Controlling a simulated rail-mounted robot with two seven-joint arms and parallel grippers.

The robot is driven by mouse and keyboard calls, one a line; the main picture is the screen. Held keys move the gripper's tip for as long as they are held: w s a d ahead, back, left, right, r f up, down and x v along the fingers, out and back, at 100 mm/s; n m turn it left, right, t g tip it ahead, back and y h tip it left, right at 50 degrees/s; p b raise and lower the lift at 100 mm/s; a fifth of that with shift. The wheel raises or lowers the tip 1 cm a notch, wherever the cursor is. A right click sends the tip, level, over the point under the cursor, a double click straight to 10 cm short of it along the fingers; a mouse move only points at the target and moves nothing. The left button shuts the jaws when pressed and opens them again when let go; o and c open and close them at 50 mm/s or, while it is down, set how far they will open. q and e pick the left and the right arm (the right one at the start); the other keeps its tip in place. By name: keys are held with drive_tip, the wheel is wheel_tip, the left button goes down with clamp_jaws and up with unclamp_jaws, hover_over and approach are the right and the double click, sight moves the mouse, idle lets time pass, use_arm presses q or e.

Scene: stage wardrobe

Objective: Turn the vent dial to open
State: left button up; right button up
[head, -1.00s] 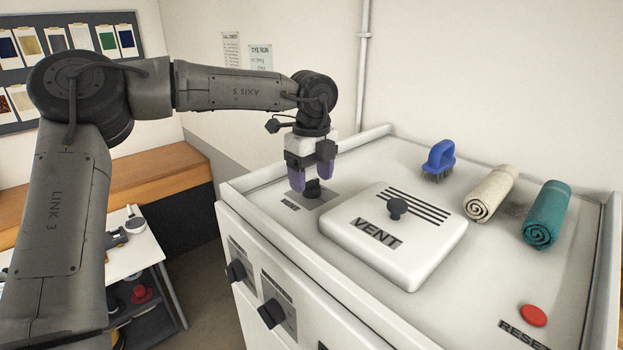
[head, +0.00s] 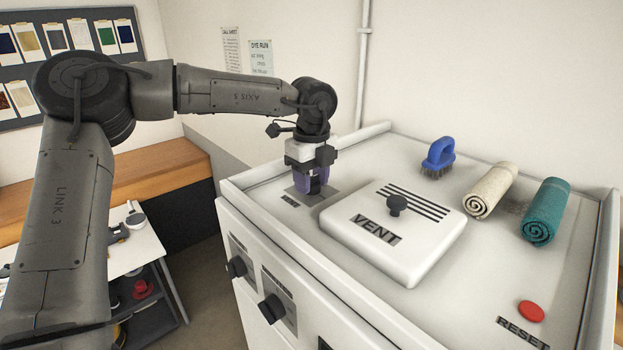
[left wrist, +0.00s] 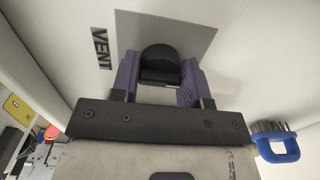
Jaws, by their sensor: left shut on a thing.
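The vent dial is a black knob on a grey plate (head: 328,197) near the left back corner of the white machine top. A small dark label (head: 290,202) lies beside the plate. In the left wrist view the label reads VENT (left wrist: 102,48), and the dial (left wrist: 160,60) sits between my two purple fingers. My left gripper (head: 312,187) points down and is shut on the dial. Its fingers hide most of the dial in the head view, and I cannot tell its setting. My right gripper is not in view.
A raised white lid (head: 425,255) marked VENT, with slots and a black knob (head: 396,204), stands right of the dial. Front knobs (head: 271,308) project below.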

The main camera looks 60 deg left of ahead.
use_arm(q)
drive_tip(key=shift+c, duration=0.7)
